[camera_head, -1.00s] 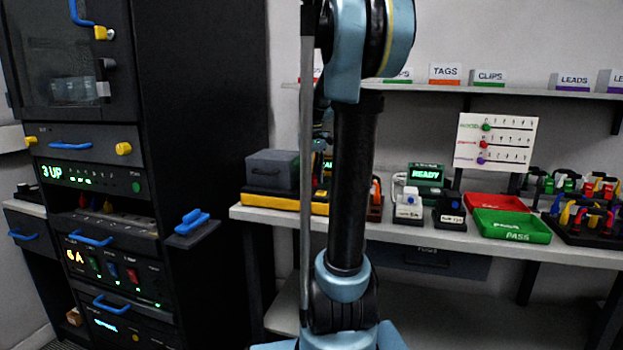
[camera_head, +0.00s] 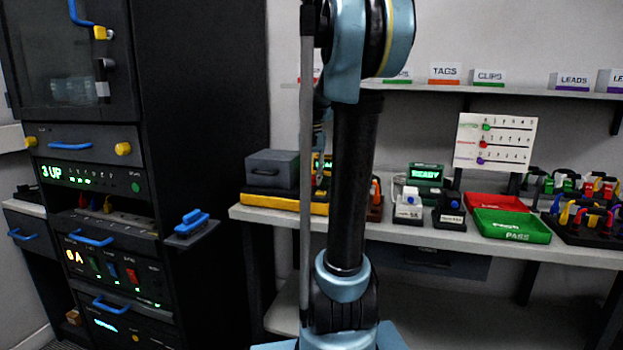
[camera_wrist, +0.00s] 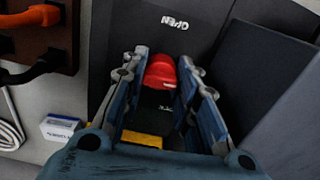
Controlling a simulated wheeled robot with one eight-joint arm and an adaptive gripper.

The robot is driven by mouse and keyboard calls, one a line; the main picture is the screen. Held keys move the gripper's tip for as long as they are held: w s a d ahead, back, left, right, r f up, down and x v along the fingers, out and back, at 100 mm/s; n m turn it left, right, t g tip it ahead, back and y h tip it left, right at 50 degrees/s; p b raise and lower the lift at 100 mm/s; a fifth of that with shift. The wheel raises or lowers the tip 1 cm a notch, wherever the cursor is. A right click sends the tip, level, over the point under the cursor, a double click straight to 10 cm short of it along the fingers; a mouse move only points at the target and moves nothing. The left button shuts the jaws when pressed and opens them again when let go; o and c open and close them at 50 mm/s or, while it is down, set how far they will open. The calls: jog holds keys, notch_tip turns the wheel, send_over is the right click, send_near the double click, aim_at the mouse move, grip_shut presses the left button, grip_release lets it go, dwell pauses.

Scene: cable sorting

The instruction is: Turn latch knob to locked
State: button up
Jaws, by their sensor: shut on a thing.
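In the wrist view, a red knob (camera_wrist: 160,72) sits on a dark panel between the fingertips of my gripper (camera_wrist: 163,62). The two fingers are closed in on its sides. Pale lettering that reads OPEN (camera_wrist: 174,22), upside down in this view, is on the panel beyond the knob. The knob's exact turn angle is hard to tell. In the head view my own arm hides the gripper and the knob.
In the wrist view, a brown block (camera_wrist: 45,40) with orange and black plugs is at upper left, and a dark grey box (camera_wrist: 245,75) stands close on the right. In the head view, red (camera_head: 497,201) and green (camera_head: 510,228) trays lie on the bench.

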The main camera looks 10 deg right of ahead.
jog(key=shift+m, duration=0.4)
jog(key=o, duration=1.1)
notch_tip(320, 180, up, 12)
jog(key=shift+w, duration=0.1)
dwell(0.4)
